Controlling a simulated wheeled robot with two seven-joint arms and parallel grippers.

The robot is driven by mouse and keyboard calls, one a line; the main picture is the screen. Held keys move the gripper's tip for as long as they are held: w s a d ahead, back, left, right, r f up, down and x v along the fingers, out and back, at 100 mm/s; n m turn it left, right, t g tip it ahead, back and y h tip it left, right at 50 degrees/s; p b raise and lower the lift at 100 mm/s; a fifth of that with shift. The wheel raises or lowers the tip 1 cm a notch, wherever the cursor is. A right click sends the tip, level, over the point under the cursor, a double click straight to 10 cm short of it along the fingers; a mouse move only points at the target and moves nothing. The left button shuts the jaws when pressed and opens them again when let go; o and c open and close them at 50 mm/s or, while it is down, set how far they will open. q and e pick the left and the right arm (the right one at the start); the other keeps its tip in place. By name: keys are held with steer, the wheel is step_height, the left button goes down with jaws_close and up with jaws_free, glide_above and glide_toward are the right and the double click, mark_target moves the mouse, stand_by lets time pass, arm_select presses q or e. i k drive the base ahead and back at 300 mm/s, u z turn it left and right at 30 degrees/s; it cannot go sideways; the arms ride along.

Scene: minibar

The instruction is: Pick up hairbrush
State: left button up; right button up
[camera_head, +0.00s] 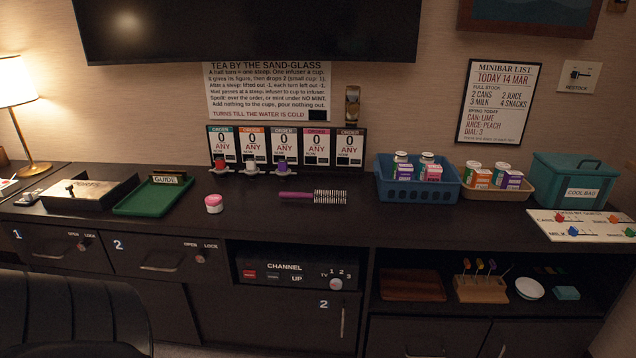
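The hairbrush (313,197) lies flat on the dark countertop, a little right of the middle of the camera_head view. Its purple handle points left and its bristled head points right. Nothing covers it. Neither my left nor my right gripper shows in this view.
A pink-lidded jar (213,204) stands left of the hairbrush. A green tray (150,199) lies further left. A blue basket (417,189) with cartons and cans stands to the right. Order cards (286,147) stand behind. The counter around the hairbrush is clear, and its front edge is near.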

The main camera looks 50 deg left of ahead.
mark_target(284, 195)
steer(key=u, duration=1)
steer(key=i, duration=1.2)
steer(key=u, duration=1.15)
